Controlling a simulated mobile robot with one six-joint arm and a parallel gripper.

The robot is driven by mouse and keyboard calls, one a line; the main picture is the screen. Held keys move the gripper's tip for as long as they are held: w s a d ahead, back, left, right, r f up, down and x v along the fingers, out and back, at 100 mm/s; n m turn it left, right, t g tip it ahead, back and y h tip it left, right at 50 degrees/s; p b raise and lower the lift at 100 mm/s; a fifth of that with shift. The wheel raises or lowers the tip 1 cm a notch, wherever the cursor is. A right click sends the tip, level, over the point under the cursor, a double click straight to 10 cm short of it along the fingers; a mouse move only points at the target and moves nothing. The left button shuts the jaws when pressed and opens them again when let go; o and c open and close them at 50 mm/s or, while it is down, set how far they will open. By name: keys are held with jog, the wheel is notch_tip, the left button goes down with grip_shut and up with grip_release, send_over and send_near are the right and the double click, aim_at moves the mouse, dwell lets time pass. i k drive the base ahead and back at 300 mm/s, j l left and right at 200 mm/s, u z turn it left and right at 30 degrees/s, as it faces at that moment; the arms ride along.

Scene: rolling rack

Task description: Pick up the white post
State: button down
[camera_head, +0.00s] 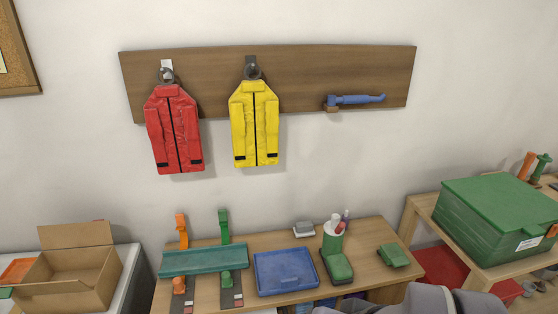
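I cannot make out with certainty a white post. A small white upright piece (335,219) sticks out of a green cup (332,241) on the middle table, beside a red piece; it is too small to identify. A small white plate (167,65) is on the wall board above the red jacket. Orange (181,230) and green (223,226) uprights stand behind a teal bar (203,261) on the same table. My gripper is not in view; grey rounded parts at the bottom right seem to be my arm.
Red (174,129) and yellow (254,123) jackets hang on a wooden wall board (300,75) with a blue hook-like piece (357,99). A blue tray (286,272) and green blocks (395,256) lie on the table (362,236). An open cardboard box (66,273) stands left, a green crate (490,228) right.

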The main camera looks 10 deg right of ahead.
aim_at(329, 228)
jog(key=i+j+z, duration=0.3)
jog(key=i+j, duration=0.25)
jog(key=i+j+z, duration=0.25)
jog(key=i+j, duration=0.4)
